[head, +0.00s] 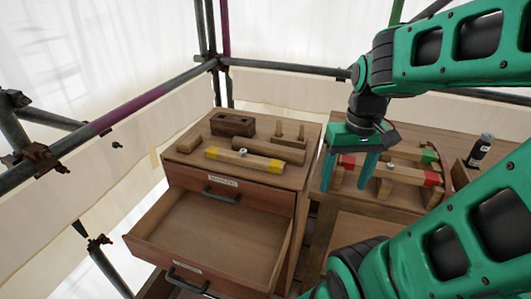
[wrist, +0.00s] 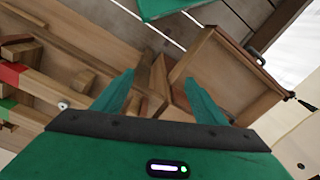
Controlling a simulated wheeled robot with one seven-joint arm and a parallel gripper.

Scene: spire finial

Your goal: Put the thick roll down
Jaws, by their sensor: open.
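A thick wooden roll (head: 268,150) lies on top of the drawer cabinet (head: 300,172), behind a bar with yellow ends (head: 243,160). I take it to be the task's roll, as no other clear roll shows. My gripper (head: 347,180) is open, pointing down, to the right of the cabinet top and in front of the red-ended bars on the bench. It is apart from the roll. In the wrist view my gripper (wrist: 160,76) has both fingers spread, with nothing seen between them.
A dark block (head: 232,124), a small block (head: 188,143) and a pegged piece (head: 288,133) stand on the cabinet. The bench at right holds red-ended bars (head: 432,179) and a dark bottle (head: 479,151). Scaffold tubes (head: 125,112) border the left.

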